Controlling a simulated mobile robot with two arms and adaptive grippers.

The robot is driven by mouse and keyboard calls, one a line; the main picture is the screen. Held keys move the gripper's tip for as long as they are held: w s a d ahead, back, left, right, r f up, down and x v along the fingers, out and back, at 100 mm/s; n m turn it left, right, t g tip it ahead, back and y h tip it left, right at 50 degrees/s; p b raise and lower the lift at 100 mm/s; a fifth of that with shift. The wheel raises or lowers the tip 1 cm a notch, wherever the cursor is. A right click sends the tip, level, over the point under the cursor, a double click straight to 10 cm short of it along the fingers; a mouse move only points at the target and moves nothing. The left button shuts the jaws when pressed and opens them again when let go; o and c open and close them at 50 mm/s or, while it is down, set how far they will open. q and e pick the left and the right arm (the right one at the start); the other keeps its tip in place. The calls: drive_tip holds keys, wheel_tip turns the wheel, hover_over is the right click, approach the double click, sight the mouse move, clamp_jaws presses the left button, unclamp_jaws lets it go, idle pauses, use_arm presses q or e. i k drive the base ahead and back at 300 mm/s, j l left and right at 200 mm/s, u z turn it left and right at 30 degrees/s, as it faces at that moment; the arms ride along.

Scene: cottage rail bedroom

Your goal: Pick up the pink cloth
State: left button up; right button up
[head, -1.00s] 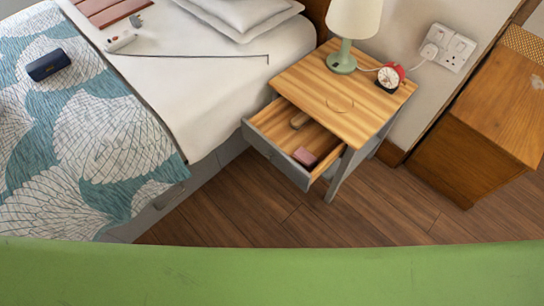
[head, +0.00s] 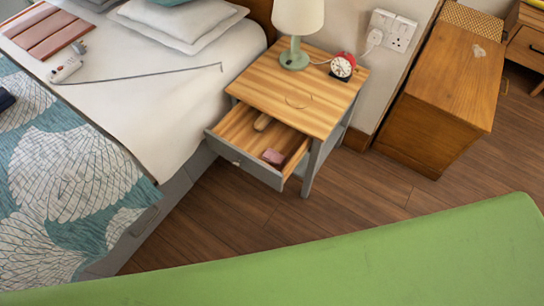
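A small pink folded thing (head: 273,157), which looks like the pink cloth, lies in the open drawer (head: 240,164) of the bedside table. It is near the right front corner of the drawer. A light wooden object (head: 262,122) lies farther back in the same drawer. Neither of my grippers is in the head view.
The bedside table (head: 318,92) carries a green lamp (head: 295,56), a red alarm clock (head: 342,67) and a thin ring (head: 298,100). A bed (head: 130,115) stands left, a wooden chest (head: 440,90) right. Wooden floor (head: 330,200) is clear. A green surface (head: 400,262) fills the bottom; its identity is unclear.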

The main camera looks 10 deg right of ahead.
sight(271, 155)
drive_tip(key=i+j+z, duration=0.1)
drive_tip(key=j+z, duration=0.35)
drive_tip(key=j, duration=0.4)
drive_tip(key=j+z, duration=0.5)
drive_tip(key=j, duration=0.35)
